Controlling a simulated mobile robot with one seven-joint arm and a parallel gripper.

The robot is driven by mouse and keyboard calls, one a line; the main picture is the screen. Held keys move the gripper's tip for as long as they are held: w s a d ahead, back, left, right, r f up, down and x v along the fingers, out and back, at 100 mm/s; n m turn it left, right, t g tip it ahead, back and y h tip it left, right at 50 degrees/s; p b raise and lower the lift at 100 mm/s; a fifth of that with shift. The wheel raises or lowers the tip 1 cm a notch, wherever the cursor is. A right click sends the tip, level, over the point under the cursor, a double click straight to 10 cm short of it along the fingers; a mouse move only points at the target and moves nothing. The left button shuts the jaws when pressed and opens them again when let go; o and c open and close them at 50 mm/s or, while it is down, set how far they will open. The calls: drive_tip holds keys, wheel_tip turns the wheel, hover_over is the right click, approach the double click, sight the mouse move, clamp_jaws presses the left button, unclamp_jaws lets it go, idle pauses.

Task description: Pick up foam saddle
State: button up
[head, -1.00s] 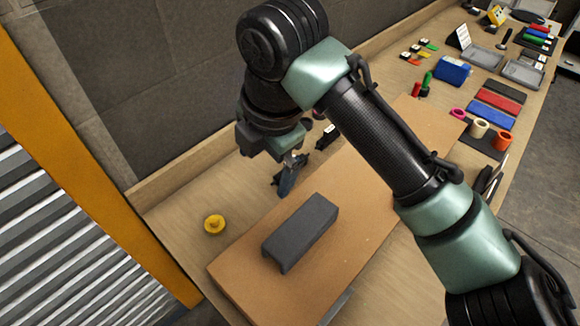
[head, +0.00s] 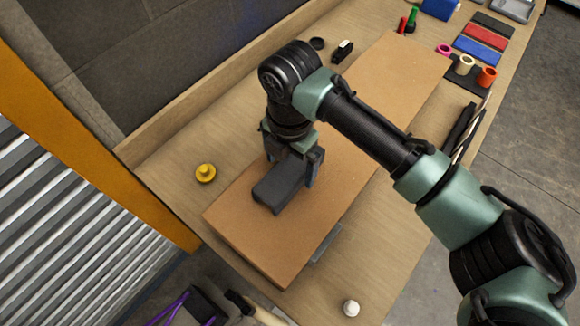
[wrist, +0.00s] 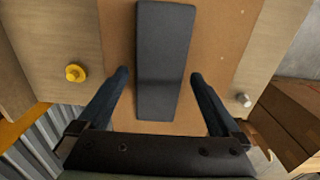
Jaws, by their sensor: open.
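The foam saddle (head: 278,188) is a dark grey block lying on a brown board (head: 262,244) on the wooden bench. My gripper (head: 292,170) is at the block in the head view, pointing down and partly hiding its far end. In the wrist view, the foam saddle (wrist: 163,60) lies lengthwise between the two fingers of my gripper (wrist: 160,76). The fingers are open, with a gap on each side of the block. Whether the fingertips are below the block's top is unclear.
A yellow knob-like piece (head: 205,172) sits left of the board. A white round piece (head: 351,308) is near the front edge. Coloured blocks (head: 478,50) and small rings (head: 487,76) stand at the back right. A wall (head: 160,70) rises behind the bench.

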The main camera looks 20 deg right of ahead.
drive_tip(key=shift+f, duration=0.95)
drive_tip(key=shift+c, duration=0.3)
drive_tip(key=c, duration=1.2)
drive_tip(key=shift+r, duration=0.15)
